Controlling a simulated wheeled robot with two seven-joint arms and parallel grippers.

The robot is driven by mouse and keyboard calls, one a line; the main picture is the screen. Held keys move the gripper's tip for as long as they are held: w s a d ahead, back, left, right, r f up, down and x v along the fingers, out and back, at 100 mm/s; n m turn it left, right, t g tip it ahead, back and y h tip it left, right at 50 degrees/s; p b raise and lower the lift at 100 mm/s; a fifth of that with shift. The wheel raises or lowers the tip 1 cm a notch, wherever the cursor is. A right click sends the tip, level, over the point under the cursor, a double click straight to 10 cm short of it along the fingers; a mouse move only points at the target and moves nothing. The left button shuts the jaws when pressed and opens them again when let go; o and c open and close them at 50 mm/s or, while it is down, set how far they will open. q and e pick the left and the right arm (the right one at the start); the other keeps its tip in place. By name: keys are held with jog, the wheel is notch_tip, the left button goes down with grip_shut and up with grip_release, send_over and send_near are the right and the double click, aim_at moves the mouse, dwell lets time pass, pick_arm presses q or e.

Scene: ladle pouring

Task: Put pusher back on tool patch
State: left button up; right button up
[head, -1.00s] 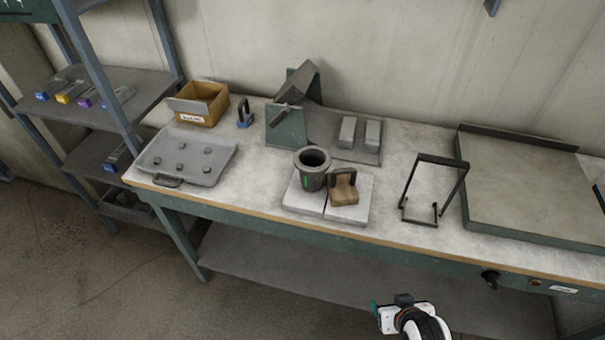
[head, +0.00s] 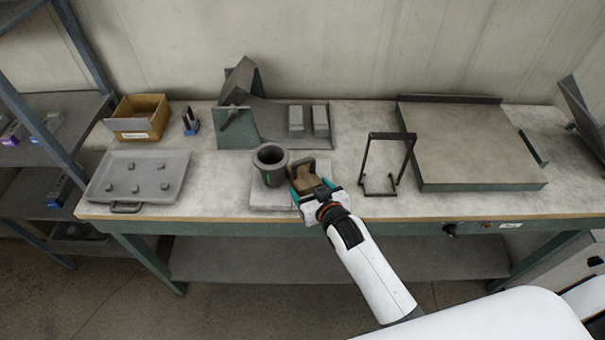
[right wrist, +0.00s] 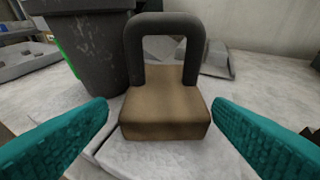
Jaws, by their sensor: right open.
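The pusher, which I take to be the brown block with a dark arched handle (head: 308,177), stands upright on a pale flat pad (head: 270,202) near the bench's front edge. It also shows in the middle of the right wrist view (right wrist: 165,113). I cannot tell whether this pad is the tool patch. My right gripper (head: 313,186) is open at the block's front. In the right wrist view its teal fingers (right wrist: 160,118) stand left and right of the block, with gaps on both sides. My left gripper is not in view.
A dark round pot (head: 270,168) stands close left of the block. A black wire frame (head: 388,165) stands to the right. A grey tray (head: 140,172), an orange box (head: 140,118) and a small blue-based tool (head: 190,122) are left. A large slab (head: 470,145) fills the right.

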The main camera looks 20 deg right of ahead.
aim_at(308, 183)
jog(key=shift+w, duration=0.45)
jog(key=p+x, duration=0.1)
jog(key=x, duration=0.3)
jog(key=shift+w+f, duration=0.1)
jog(key=shift+d, duration=0.1)
jog(key=c, duration=0.8)
